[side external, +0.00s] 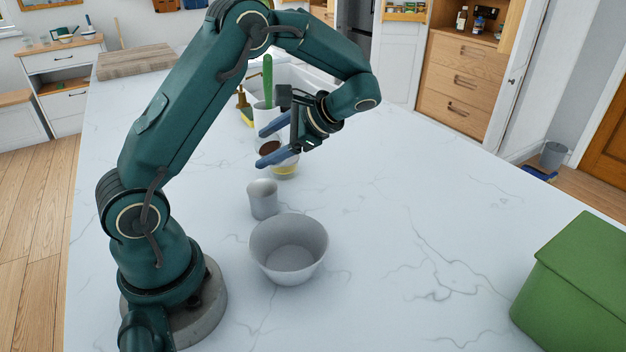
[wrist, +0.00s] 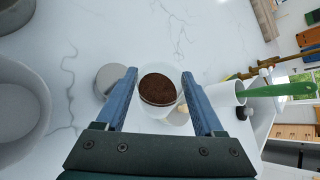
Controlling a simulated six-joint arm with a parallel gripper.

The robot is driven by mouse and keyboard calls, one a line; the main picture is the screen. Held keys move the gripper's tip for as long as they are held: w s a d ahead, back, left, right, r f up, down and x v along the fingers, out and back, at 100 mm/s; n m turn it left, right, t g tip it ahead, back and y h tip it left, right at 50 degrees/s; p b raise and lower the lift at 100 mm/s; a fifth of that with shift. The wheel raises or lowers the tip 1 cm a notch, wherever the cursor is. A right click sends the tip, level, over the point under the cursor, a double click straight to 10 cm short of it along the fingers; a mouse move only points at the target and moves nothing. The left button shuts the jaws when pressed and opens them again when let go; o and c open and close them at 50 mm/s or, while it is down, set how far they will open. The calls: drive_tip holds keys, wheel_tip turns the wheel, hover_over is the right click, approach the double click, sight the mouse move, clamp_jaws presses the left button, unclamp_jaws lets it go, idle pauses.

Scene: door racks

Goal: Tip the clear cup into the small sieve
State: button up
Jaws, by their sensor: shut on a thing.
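The clear cup shows as a round vessel with dark brown grains in it, in the wrist view (wrist: 157,90) and the side view (side external: 269,148). My gripper (side external: 260,148) has its two blue fingers on either side of this cup and is shut on it; the fingers also show in the wrist view (wrist: 159,72). The cup's wall is mostly hidden and its tilt is hard to tell. Just below it in the side view is a small pale vessel with a yellow band (side external: 286,171). I cannot tell whether this is the small sieve; no mesh shows.
A grey cup (side external: 262,200) and a larger grey bowl (side external: 290,262) stand on the marble counter nearer my base. A white holder (side external: 262,115) with a green-handled tool (side external: 267,78) stands behind. A green box (side external: 575,285) is at right. The counter's right middle is clear.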

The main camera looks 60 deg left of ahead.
drive_tip(key=shift+s+d+f+n+t+y, duration=0.1)
drive_tip(key=shift+s+n+t+y, duration=0.1)
drive_tip(key=shift+n+t+y, duration=0.65)
drive_tip(key=shift+s+d+f+n+t+y, duration=0.1)
drive_tip(key=shift+s+f+n+t+y, duration=0.15)
drive_tip(key=shift+n+t, duration=0.3)
drive_tip(key=shift+d+f+n+t+y, duration=0.15)
drive_tip(key=shift+n+t+y, duration=0.15)
drive_tip(key=shift+t, duration=0.3)
drive_tip(key=shift+s+d+f+n+t+y, duration=0.1)
drive_tip(key=shift+s+f+n+t+y, duration=0.15)
drive_tip(key=shift+n+t+y, duration=0.25)
drive_tip(key=shift+s+f+n+t+y, duration=0.1)
drive_tip(key=shift+f+n+t+y, duration=0.3)
drive_tip(key=shift+n, duration=0.2)
drive_tip(key=shift+s+d+n+t+y, duration=0.2)
drive_tip(key=shift+n+t+y, duration=0.25)
drive_tip(key=shift+n+y, duration=0.4)
drive_tip(key=shift+s+d+n+t+y, duration=0.1)
drive_tip(key=shift+s+n+t+y, duration=0.2)
drive_tip(key=shift+n+t+y, duration=0.45)
drive_tip(key=shift+g, duration=0.3)
drive_tip(key=shift+r, duration=1.3)
